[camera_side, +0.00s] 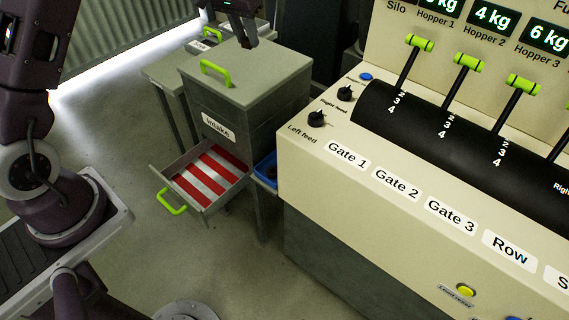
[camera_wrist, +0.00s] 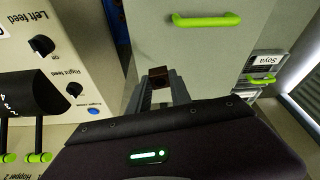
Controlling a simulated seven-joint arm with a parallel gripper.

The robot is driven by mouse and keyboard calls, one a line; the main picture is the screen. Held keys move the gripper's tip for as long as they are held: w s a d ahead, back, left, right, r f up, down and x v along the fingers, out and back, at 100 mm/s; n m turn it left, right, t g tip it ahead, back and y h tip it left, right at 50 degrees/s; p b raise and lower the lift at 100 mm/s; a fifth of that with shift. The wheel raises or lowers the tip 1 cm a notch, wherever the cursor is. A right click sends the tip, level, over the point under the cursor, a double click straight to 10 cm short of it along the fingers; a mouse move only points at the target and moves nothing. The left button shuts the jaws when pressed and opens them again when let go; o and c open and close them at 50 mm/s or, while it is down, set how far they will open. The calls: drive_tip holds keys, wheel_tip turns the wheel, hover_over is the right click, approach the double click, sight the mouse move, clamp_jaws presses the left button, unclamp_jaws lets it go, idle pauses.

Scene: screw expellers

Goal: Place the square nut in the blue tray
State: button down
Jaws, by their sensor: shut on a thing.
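My gripper (camera_side: 248,43) is at the top of the side view, above the back of the grey Intake cabinet. In the wrist view its fingers (camera_wrist: 159,84) are shut on a small dark brown square block, seemingly the square nut (camera_wrist: 158,71). The nut cannot be made out in the side view. The blue tray (camera_side: 263,171) sits low between the cabinet and the control console, mostly hidden by them. A blue strip, seemingly this tray (camera_wrist: 119,24), shows at the top of the wrist view. My gripper is apart from the tray.
The Intake cabinet (camera_side: 235,76) has a green handle on its lid. Its drawer (camera_side: 207,176) with red and white stripes stands open at the front. The cream console (camera_side: 330,150) with levers and knobs rises at the right. A Soya container (camera_wrist: 264,62) stands beyond the cabinet.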

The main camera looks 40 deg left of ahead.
drive_tip(key=w+d+r+m, duration=0.15)
drive_tip(key=w+d, duration=0.45)
drive_tip(key=d, duration=0.6)
drive_tip(key=shift+m+h, duration=0.25)
drive_tip(key=shift+h, duration=0.05)
wheel_tip(320, 180, down, 35)
drive_tip(key=shift+r, duration=0.1)
drive_tip(key=shift+f, duration=2.2)
drive_tip(key=shift+f, duration=0.15)
drive_tip(key=c, duration=1.2)
unclamp_jaws()
drive_tip(key=shift+o, duration=0.2)
drive_tip(key=v, duration=1.2)
